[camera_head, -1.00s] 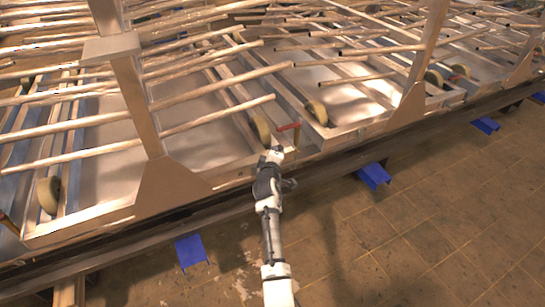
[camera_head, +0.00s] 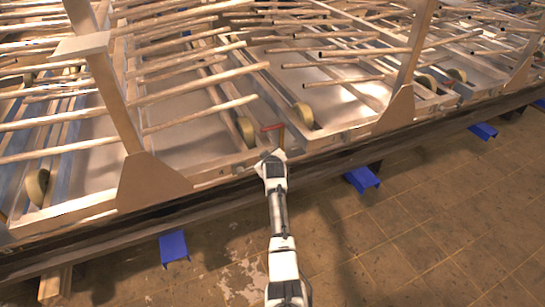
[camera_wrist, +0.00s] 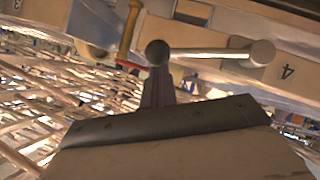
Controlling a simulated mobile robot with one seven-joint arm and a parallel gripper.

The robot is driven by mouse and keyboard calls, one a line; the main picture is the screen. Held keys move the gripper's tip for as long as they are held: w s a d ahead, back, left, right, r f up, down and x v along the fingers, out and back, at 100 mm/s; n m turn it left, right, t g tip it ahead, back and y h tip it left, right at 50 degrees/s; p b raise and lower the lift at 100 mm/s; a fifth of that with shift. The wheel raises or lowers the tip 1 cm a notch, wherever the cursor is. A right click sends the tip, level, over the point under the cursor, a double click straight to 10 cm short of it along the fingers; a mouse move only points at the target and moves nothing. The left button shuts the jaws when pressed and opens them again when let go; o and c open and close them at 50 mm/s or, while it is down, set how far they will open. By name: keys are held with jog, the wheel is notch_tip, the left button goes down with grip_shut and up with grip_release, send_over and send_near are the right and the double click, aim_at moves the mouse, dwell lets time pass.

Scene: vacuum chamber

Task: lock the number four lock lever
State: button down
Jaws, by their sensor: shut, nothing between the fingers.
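The lock lever is a thin red bar (camera_head: 272,127) beside an upright brass-coloured post (camera_head: 281,138) at the frame's near edge. In the wrist view part of the red lever (camera_wrist: 131,65) shows below the brass post (camera_wrist: 130,30). A dark number 4 (camera_wrist: 287,72) is marked on the pale beam to the right. My gripper (camera_head: 272,156) is just below the lever in the head view. In the wrist view its dark fingers (camera_wrist: 158,88) are together and empty, close to the red bar. I cannot tell whether they touch it. A grey round-ended rod (camera_wrist: 210,53) lies beyond them.
A gusseted upright (camera_head: 150,182) is to the left. A dark rail (camera_head: 220,205) runs along the front, with blue feet (camera_head: 362,179) below. The tiled floor (camera_head: 400,240) in front is clear.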

jog(key=shift+w+d+f+m+g+y+b, duration=0.15)
jog(key=shift+d+f+m+y+b, duration=0.1)
jog(key=shift+f+b, duration=0.3)
jog(key=shift+w+d+f+m+g+y+b, duration=0.1)
jog(key=shift+d+f+m+y+b, duration=0.1)
jog(key=shift+f+b, duration=0.3)
jog(key=shift+w+d+f+m+g+y+b, duration=0.15)
jog(key=shift+f+y+b, duration=0.1)
jog(key=shift+f+b, duration=0.25)
jog(key=shift+s+f, duration=0.1)
jog(key=shift+f, duration=0.1)
